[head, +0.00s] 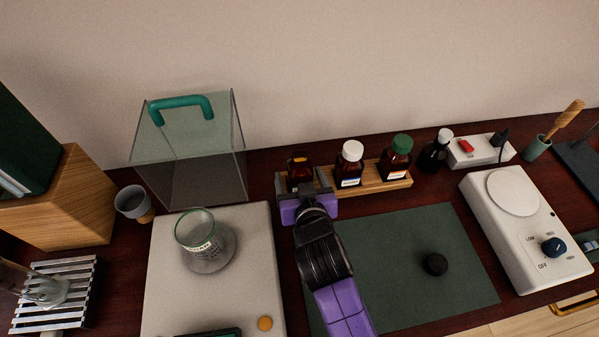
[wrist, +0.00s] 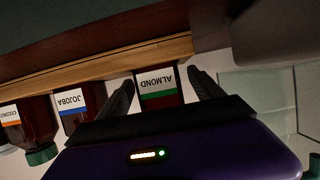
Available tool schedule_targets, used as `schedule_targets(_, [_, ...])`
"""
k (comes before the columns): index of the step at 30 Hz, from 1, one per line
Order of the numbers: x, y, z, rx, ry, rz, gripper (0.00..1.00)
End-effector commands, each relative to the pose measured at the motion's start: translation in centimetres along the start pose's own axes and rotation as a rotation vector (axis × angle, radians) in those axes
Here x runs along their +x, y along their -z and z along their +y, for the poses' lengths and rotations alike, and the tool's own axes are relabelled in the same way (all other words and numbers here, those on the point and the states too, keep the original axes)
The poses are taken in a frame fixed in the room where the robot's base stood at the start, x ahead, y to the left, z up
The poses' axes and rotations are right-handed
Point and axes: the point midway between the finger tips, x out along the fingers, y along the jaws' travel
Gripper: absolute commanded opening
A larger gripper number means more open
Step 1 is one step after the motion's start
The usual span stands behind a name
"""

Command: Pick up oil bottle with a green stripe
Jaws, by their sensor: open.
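The oil bottle with a green stripe (wrist: 158,98) is dark brown and labelled ALMOND. It stands at the left end of a wooden rack (head: 373,188); in the head view the bottle (head: 299,168) is partly hidden by my gripper (head: 306,188). In the wrist view, which is upside down, my gripper (wrist: 163,80) is open with one finger on each side of this bottle. Small gaps show between fingers and bottle. The blue-striped JOJOBA bottle (head: 349,165) with a white cap and the orange-striped bottle (head: 395,160) with a green cap stand to its right.
The JOJOBA bottle (wrist: 70,110) is close beside one finger. A dark bottle (head: 433,153) stands right of the rack. A green mat (head: 400,260) holds a black knob-like object (head: 435,264).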

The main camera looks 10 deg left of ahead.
Motion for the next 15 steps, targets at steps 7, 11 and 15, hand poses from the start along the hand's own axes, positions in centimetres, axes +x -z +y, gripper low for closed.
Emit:
schedule_targets(7, [0.39, -0.05, 0.02, 0.0, 0.0, 0.0, 0.76])
schedule_targets(11, [0.38, -0.06, 0.02, 0.0, 0.0, 0.0, 0.61])
schedule_targets(15, [0.37, -0.06, 0.02, 0.0, 0.0, 0.0, 0.33])
